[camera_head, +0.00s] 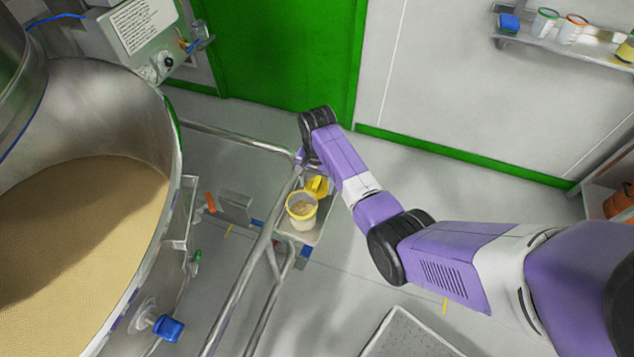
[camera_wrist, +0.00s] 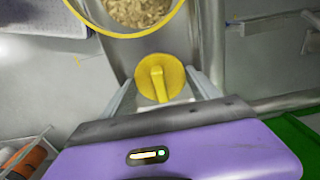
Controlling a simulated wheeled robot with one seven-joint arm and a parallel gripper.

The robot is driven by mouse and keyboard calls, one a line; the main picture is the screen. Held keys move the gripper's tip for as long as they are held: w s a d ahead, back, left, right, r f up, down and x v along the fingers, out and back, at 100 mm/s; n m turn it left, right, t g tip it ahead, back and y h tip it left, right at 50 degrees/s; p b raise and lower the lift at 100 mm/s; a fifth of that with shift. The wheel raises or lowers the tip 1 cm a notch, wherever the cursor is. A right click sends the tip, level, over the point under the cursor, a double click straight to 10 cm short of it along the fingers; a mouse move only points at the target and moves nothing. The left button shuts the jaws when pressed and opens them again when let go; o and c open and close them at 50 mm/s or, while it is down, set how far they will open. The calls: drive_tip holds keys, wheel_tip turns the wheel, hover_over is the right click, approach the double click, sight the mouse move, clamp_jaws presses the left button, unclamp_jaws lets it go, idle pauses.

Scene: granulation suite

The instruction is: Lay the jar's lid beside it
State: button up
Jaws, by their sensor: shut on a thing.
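The jar (camera_head: 302,213) stands open on a small metal shelf, with a yellow rim and pale granules inside. Its open mouth (camera_wrist: 138,14) also shows at the top of the wrist view. The yellow lid (camera_wrist: 160,78) is between the fingers of my gripper (camera_wrist: 163,88), which is shut on it. In the head view the lid (camera_head: 318,185) is just behind the jar, off its mouth. I cannot tell whether the lid touches the shelf. My gripper's fingers are mostly hidden by the arm in the head view.
The metal shelf (camera_head: 317,236) is small, with bare room in front and to the right of the jar. A metal rail (camera_head: 245,277) runs along its left. A large steel bowl of granules (camera_head: 150,235) stands at the left. A wall shelf (camera_head: 570,52) holds several containers.

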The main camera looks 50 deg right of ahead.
sight(317, 181)
drive_tip(key=shift+f, duration=0.15)
drive_tip(key=o, duration=1.1)
drive_tip(key=shift+c, duration=0.2)
wheel_tip(317, 181, up, 12)
drive_tip(key=shift+r, duration=0.2)
